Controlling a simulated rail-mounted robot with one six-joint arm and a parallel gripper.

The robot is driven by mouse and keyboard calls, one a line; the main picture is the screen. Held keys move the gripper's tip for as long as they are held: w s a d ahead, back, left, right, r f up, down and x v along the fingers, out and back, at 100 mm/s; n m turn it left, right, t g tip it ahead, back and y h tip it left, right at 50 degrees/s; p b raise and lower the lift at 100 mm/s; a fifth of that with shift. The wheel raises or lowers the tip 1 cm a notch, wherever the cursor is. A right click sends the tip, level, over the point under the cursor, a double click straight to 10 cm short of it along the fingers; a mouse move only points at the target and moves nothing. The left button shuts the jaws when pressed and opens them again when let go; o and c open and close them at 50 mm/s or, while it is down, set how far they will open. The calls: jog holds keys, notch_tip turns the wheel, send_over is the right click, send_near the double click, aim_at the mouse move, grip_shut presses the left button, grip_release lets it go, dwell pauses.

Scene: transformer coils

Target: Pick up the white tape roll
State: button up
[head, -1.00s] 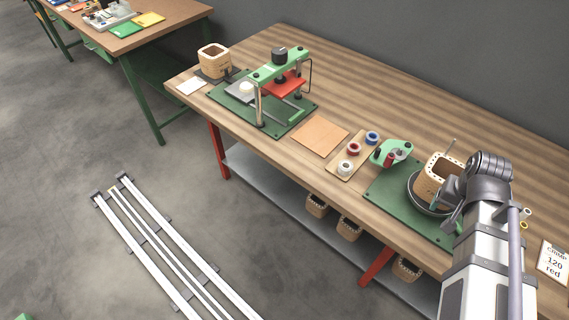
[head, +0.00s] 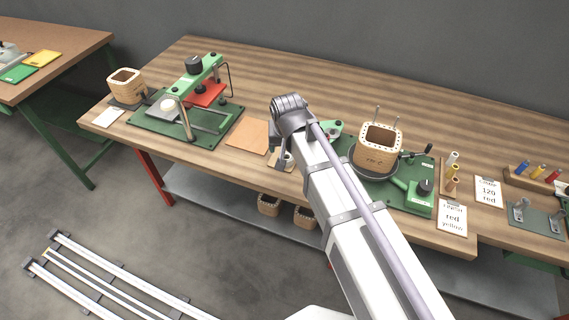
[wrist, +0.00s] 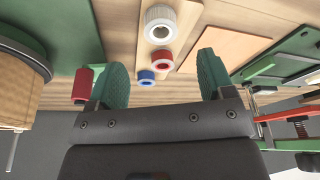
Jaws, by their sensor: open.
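The white tape roll (wrist: 160,24) stands on a small wooden board (wrist: 146,45) in the wrist view, in line with a red roll (wrist: 161,62) and a blue roll (wrist: 146,77). My gripper (wrist: 162,70) is open and empty. Its two green fingers are spread left and right of the row, with the red and blue rolls showing in the gap. The white roll lies beyond the fingertips, apart from them. In the head view, my gripper (head: 285,157) is over the board (head: 275,163), and my arm hides most of the rolls.
A green winding base with a wooden coil form (head: 380,147) stands right of the rolls. A tan sheet (head: 248,135) and a green press (head: 205,90) are on the left. The bench's back middle is clear.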

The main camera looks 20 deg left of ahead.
aim_at(286, 156)
jog(key=b+x, duration=0.6)
jog(key=x, duration=0.2)
jog(key=shift+f+b, duration=0.3)
jog(key=shift+r, duration=0.25)
jog(key=c, duration=1)
jog(key=shift+p, duration=0.3)
notch_tip(286, 156, up, 10)
jog(key=p, duration=1)
